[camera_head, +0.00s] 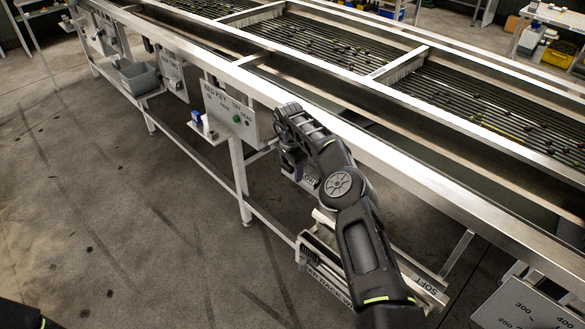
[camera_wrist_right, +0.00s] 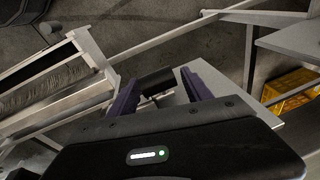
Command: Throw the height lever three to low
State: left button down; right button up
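My right gripper (camera_head: 290,165) points down beside the front rail of the roller sizer (camera_head: 370,155). In the right wrist view its two purple fingers (camera_wrist_right: 158,92) are spread apart. A dark, blunt handle-like piece (camera_wrist_right: 157,79) shows between them, in front of a pale plate (camera_wrist_right: 178,97). I cannot tell whether the fingers touch it. In the head view a small lettered plate (camera_head: 307,184) shows just below the gripper, partly covered by it. I cannot make out which lever this is or its position. My left gripper is not in view.
A lettered panel (camera_head: 222,105) with a green button (camera_head: 237,118) stands left of the gripper, with a small shelf (camera_head: 208,131) in front. A lettered rack (camera_head: 318,262) is below my right arm. A panel with numbers (camera_head: 530,305) is at bottom right. The floor at left is clear.

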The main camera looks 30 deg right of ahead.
jog(key=o, duration=0.4)
jog(key=shift+o, duration=0.2)
jog(key=shift+r, duration=0.1)
jog(key=b+v, duration=0.1)
jog(key=v, duration=0.6)
jog(key=shift+s+r, duration=0.1)
jog(key=shift+r, duration=0.2)
